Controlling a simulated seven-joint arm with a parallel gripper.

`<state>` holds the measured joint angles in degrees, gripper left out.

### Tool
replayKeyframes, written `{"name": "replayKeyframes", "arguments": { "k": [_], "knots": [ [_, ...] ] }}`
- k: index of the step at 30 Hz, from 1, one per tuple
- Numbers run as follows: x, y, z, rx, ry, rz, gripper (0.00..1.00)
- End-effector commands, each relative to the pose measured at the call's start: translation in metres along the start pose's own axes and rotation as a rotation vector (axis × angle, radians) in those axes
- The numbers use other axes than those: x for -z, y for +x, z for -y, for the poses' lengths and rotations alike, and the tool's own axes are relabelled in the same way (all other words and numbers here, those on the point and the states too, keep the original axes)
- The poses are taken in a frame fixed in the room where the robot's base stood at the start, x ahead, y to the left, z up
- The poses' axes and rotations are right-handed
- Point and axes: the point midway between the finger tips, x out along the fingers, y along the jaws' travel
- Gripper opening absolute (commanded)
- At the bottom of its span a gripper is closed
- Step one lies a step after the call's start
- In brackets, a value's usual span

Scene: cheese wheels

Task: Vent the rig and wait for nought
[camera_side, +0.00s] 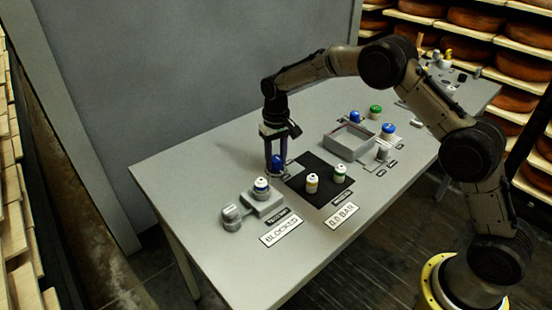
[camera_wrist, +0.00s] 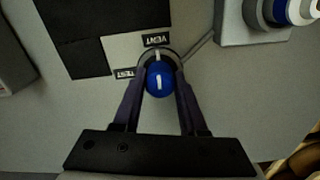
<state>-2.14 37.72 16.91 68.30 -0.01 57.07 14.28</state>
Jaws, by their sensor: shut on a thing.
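My gripper (camera_side: 276,168) is shut on a blue knob (camera_wrist: 160,80) with a white line on top, on a grey round base. In the wrist view the white line runs up and down, in line with the VENT label (camera_wrist: 157,40). The TEST label (camera_wrist: 124,73) is to the knob's left. The knob also shows between the fingers in the side view (camera_side: 277,160). A sign (camera_side: 342,215) reads 0.0 BAR. Another sign (camera_side: 281,227) reads BLOCKED.
A black mat (camera_side: 330,168) holds two white-topped jars, one yellow-banded (camera_side: 312,183) and one green-banded (camera_side: 340,173). A blue-banded jar (camera_side: 261,187) stands on a grey block at front left. A grey tray (camera_side: 349,142) and several capped items stand behind the mat.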

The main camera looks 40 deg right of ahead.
Motion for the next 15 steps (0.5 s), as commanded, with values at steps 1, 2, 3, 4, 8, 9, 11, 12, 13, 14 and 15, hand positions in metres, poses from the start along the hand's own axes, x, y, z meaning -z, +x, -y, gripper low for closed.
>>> {"name": "replayKeyframes", "arguments": {
  "k": [1, 2, 3, 4, 8, 9, 11, 12, 13, 14, 15],
  "knots": [
    [0.0001, -0.0013, 0.0001, 0.000, 0.001, -0.001, 0.00],
    [0.0001, -0.0013, 0.0001, 0.000, 0.000, -0.001, 0.00],
    [0.0001, -0.0013, 0.0001, 0.000, 0.000, -0.001, 0.00],
    [0.0001, -0.0013, 0.0001, 0.000, 0.000, -0.001, 0.00],
    [0.0002, -0.0012, 0.0001, 0.000, 0.000, -0.001, 0.61],
    [0.0001, -0.0010, 0.0001, 0.000, 0.000, -0.001, 0.69],
    [0.0001, -0.0008, 0.0001, 0.000, -0.001, -0.001, 0.72],
    [0.0001, -0.0007, 0.0000, 0.000, -0.001, -0.001, 0.72],
    [0.0001, -0.0006, 0.0000, 0.000, -0.001, 0.000, 0.72],
    [0.0001, -0.0005, 0.0000, 0.000, -0.001, 0.000, 0.72],
    [0.0000, -0.0005, 0.0000, 0.000, -0.001, 0.000, 0.72]
  ]
}}
